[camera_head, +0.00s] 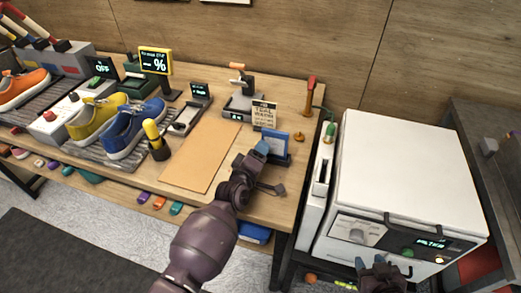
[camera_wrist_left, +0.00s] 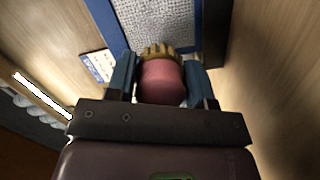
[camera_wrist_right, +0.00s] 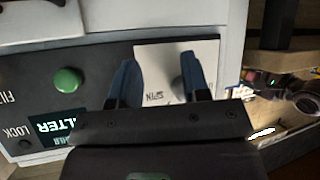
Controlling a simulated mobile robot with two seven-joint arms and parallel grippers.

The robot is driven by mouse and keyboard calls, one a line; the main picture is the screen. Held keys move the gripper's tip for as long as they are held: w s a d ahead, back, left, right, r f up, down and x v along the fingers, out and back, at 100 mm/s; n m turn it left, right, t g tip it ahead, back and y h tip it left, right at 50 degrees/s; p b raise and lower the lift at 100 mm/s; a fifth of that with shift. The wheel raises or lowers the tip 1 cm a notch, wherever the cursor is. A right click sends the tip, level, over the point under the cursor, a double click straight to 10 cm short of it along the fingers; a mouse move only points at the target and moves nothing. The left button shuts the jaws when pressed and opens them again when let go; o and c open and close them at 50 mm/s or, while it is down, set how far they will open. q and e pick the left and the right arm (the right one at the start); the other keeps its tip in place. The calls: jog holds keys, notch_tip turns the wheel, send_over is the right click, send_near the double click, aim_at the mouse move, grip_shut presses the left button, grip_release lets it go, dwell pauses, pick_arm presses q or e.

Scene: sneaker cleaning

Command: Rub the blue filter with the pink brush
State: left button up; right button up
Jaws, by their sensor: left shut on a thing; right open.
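The blue filter (camera_head: 277,146) stands upright on a dark stand near the right end of the workbench. In the left wrist view its blue frame and grey mesh (camera_wrist_left: 157,22) show ahead of my fingers. My left gripper (camera_head: 259,151) is shut on the pink brush (camera_wrist_left: 160,80), a pink body with yellowish bristles pointing at the mesh. The bristles look at or very near the mesh; I cannot tell whether they touch. My right gripper (camera_wrist_right: 158,75) is open and empty in front of the white machine's control panel, with a grey knob (camera_wrist_right: 178,88) beyond its fingers.
The white machine (camera_head: 405,165) stands right of the bench. A small sign (camera_head: 264,114) stands just behind the filter. An orange mat (camera_head: 202,155) lies left of my left gripper. Blue and yellow sneakers (camera_head: 132,128) sit further left.

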pick_arm(q)
jog(key=shift+p+v, duration=0.7)
jog(key=shift+v, duration=0.8)
jog(key=shift+s+a+p, duration=0.1)
jog(key=shift+s+p, duration=0.25)
jog(key=shift+s, duration=0.35)
jog(key=shift+s+a, duration=0.1)
jog(key=shift+s, duration=0.2)
pick_arm(e)
jog(key=shift+s+d+r, duration=0.1)
jog(key=shift+s+r, duration=0.1)
jog(key=shift+r, duration=0.45)
jog(key=shift+s+r, duration=0.15)
jog(key=shift+r, duration=0.45)
jog(key=shift+w, duration=0.15)
